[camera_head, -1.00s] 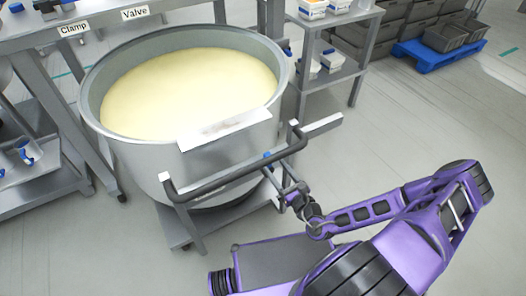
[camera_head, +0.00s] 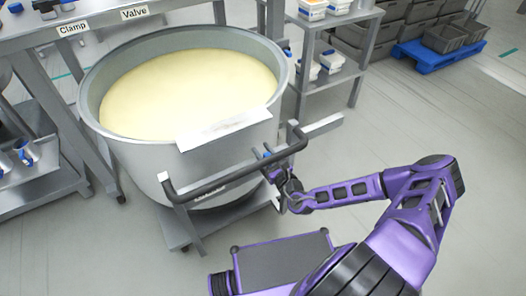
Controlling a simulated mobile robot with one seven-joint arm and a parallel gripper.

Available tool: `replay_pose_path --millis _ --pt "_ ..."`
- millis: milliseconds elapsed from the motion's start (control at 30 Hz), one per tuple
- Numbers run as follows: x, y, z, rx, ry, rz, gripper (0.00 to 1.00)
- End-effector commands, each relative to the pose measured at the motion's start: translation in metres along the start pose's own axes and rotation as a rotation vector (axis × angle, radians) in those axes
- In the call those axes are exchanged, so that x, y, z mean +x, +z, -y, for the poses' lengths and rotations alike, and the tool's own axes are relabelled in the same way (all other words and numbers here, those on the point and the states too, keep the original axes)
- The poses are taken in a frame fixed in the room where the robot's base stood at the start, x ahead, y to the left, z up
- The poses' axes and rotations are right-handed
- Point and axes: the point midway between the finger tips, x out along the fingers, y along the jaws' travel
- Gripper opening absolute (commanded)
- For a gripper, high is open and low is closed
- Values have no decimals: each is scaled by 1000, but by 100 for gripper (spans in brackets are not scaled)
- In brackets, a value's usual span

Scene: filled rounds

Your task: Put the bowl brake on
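The large grey bowl (camera_head: 150,160) stands upright on a wheeled frame (camera_head: 181,227), filled with a pale yellow mass. A dark push handle (camera_head: 225,172) runs across its near side. A small blue part (camera_head: 267,154) shows beside the handle's right end; it may be the brake lever, but it is too small to tell. My gripper (camera_head: 271,166) is at this blue part, just below the handle. Its fingers are small and partly hidden, so I cannot tell whether they are open, shut or touching anything.
A white sheet or label (camera_head: 226,127) lies at the bowl's near rim. A bench (camera_head: 95,32) labelled Clamp and Valve stands behind left, and a shelf rack (camera_head: 338,77) with tubs behind right. A blue pallet (camera_head: 437,55) is at the far right. The right-hand floor is clear.

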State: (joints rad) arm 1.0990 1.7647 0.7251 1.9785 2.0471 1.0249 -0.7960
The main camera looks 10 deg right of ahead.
Motion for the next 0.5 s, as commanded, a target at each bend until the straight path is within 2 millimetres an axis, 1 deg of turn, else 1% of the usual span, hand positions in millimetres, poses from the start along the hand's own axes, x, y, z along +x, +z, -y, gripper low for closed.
replay_pose_path --millis 33,167,200,500 --pt "0 0 0 0 0 0 31" --pt "0 0 0 0 0 0 8" --pt "0 0 0 0 0 0 1" --pt "0 0 0 0 0 0 0"
